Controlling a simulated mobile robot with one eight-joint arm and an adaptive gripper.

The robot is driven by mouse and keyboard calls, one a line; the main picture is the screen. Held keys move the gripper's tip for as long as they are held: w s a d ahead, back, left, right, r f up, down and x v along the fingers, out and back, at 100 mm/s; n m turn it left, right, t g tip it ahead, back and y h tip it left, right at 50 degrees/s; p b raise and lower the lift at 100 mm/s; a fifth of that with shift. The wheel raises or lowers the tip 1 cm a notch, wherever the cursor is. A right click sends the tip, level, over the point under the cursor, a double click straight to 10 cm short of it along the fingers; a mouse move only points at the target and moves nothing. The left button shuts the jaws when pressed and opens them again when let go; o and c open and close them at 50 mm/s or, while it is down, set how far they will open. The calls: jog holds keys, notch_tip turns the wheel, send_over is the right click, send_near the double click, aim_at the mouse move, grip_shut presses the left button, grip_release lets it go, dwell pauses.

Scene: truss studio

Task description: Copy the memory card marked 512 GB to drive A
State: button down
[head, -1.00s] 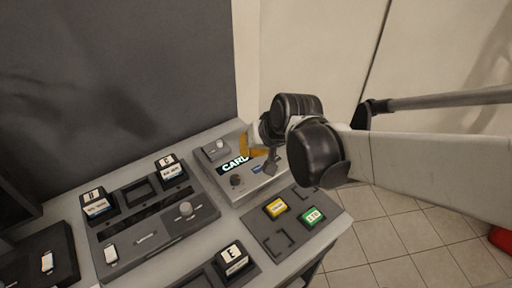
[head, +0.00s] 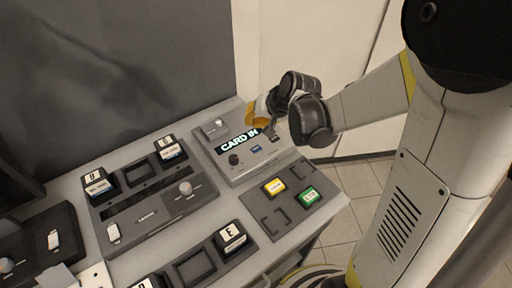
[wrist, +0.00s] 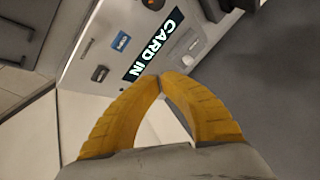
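The grey card reader (head: 233,168) stands at the table's back right, and its lit display (head: 239,140) reads "CARD IN"; the display (wrist: 153,45) also shows in the wrist view. A small blue label or card (wrist: 121,41) lies below the display, its lettering unreadable. A yellow card (head: 275,186) and a green card (head: 308,197) sit in the card tray (head: 262,210); their marks are too small to read. My gripper (wrist: 161,79) has its orange fingertips together and nothing visible between them, over the reader's far side. I cannot identify the 512 GB card or drive A.
A dark dock (head: 150,208) with a knob and a light switch holds black lettered drives (head: 97,182) and (head: 170,151), with an empty bay between. A drive marked E (head: 231,238) sits in a front rack beside an empty bay. A dark wall stands behind.

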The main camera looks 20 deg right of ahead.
aim_at(250, 145)
jog(key=shift+f+b, duration=3.55)
jog(key=shift+f, duration=0.8)
jog(key=shift+f+b, duration=0.4)
jog(key=shift+f+b, duration=0.35)
jog(key=shift+f, duration=0.05)
jog(key=shift+r, duration=0.1)
jog(key=shift+r+p, duration=0.65)
jog(key=shift+r, duration=0.1)
jog(key=shift+r+p, duration=1.95)
jog(key=shift+r, duration=0.55)
